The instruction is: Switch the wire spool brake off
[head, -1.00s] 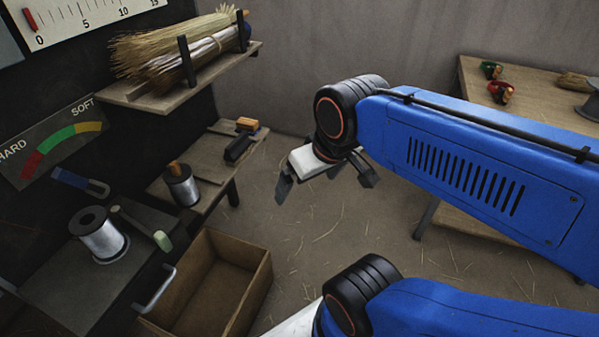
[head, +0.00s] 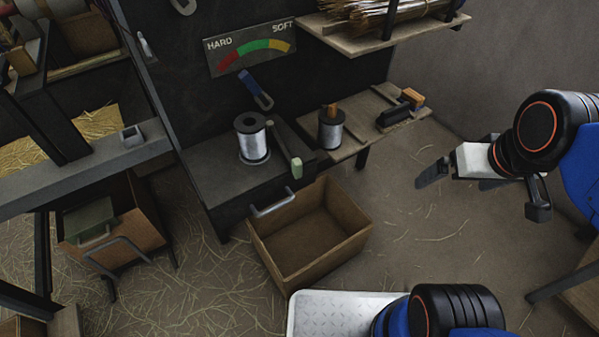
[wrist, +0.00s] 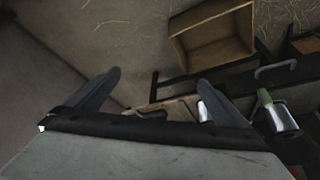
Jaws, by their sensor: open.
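The wire spool (head: 253,140), silver wire with dark flanges, stands upright on the dark bench (head: 225,179) in the head view. A dark lever with a pale green handle (head: 296,167) leans beside it, its handle end toward the bench's front edge. The spool (wrist: 284,118) and the green handle (wrist: 264,97) also show at the right of the wrist view. My gripper (head: 485,186) is open and empty over the floor, well to the right of the spool and lever. Its two fingers (wrist: 158,82) are spread apart in the wrist view.
Straw-strewn floor lies between drawer and gripper.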

